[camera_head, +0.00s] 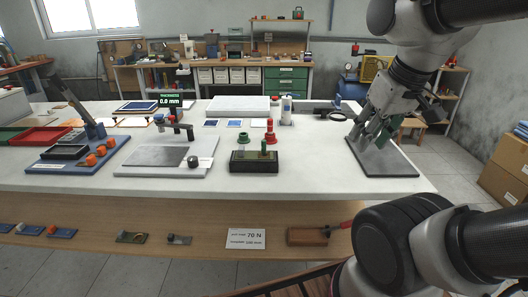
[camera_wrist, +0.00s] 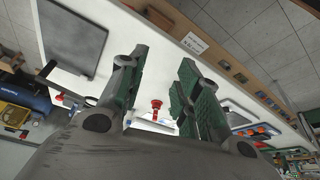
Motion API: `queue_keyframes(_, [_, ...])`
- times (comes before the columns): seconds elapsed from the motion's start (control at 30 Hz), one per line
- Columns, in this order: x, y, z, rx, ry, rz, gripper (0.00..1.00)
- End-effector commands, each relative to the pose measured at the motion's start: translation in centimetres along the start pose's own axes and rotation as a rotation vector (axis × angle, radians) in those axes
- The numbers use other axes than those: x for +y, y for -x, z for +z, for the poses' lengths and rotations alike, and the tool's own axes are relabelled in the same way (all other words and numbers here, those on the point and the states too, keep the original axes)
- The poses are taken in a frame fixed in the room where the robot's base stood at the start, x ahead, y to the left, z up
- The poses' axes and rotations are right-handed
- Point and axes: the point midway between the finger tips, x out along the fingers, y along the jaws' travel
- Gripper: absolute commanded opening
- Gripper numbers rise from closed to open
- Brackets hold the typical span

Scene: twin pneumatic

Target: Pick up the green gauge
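My gripper (camera_head: 370,132) is at the right, above a dark grey plate (camera_head: 385,165), well to the right of the block. In the wrist view my gripper (camera_wrist: 158,90) is open, with green pads on both fingers and nothing between them. I cannot make out the green gauge in the wrist view.
Red flanged parts (camera_head: 270,133) stand behind the block, with a white bottle (camera_head: 286,110) further back. A grey plate with a measuring stand (camera_head: 177,125) is to the left. A blue tray with orange knobs (camera_head: 75,160) lies further left. White table between block and dark plate is clear.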

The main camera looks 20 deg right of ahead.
Motion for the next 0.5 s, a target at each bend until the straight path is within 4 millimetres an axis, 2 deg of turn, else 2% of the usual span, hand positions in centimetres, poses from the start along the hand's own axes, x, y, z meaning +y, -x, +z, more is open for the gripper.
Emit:
queue_keyframes(0.07, [0.0,0.0,0.0,0.000,0.000,0.000,0.35])
queue_keyframes(0.1, [0.0,0.0,0.0,0.000,0.001,-0.001,0.39])
queue_keyframes(0.27, [-0.3,-1.6,-0.1,-0.073,0.015,-0.005,0.39])
queue_keyframes(0.37, [-0.9,-3.3,-1.4,-0.158,0.022,-0.017,0.39])
queue_keyframes(0.5, [-3.2,-6.5,-5.2,-0.255,0.062,-0.083,0.39])
